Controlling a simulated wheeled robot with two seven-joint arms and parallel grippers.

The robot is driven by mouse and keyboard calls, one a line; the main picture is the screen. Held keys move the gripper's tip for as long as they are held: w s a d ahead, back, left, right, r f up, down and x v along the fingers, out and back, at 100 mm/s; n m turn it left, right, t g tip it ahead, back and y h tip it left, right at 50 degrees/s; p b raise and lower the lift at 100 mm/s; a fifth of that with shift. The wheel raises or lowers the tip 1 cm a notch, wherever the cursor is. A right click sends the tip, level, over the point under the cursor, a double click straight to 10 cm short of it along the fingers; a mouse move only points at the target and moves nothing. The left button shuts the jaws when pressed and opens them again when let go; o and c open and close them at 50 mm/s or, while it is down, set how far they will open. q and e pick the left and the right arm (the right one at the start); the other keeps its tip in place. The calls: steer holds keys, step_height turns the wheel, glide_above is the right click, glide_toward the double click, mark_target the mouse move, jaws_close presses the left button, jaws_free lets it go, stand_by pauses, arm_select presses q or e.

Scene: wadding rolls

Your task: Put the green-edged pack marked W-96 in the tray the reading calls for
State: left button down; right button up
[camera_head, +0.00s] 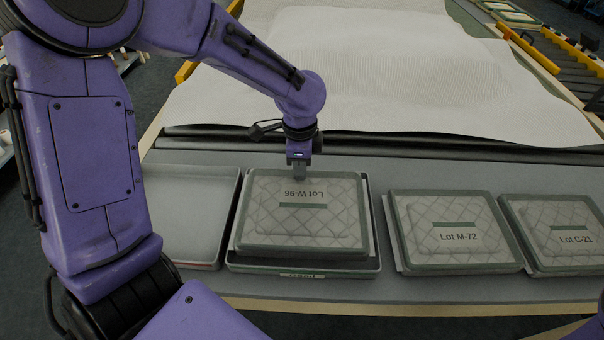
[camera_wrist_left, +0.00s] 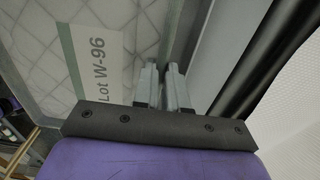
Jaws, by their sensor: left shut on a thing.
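The W-96 pack (camera_head: 262,230) is a grey quilted pack with a green-grey border; its "Lot W-96" label appears upside down in the head view. It also fills the left of the left wrist view (camera_wrist_left: 50,45). My left gripper (camera_head: 299,173) is shut on the pack's far edge, and its closed fingers (camera_wrist_left: 163,72) show at that edge in the wrist view. The pack is over a grey tray (camera_head: 370,262) with a green-marked front label too small to read. I cannot tell whether the pack touches the tray floor. My right gripper is not in view.
An empty grey tray (camera_head: 180,190) with a reddish front edge stands to the left. Packs Lot M-72 (camera_head: 455,250) and Lot C-21 (camera_head: 570,245) lie to the right. A white wadding sheet (camera_head: 400,70) and dark rollers lie behind. No instrument reading is legible.

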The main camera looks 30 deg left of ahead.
arm_select(q)
steer(key=shift+r, duration=0.15)
steer(key=shift+w+f, duration=0.7)
steer(key=shift+w, duration=0.2)
steer(key=shift+s+f, duration=0.15)
steer(key=shift+s, duration=0.3)
steer(key=c, duration=1.2)
jaws_free()
steer(key=shift+w, duration=0.1)
steer(key=shift+w+f, duration=0.1)
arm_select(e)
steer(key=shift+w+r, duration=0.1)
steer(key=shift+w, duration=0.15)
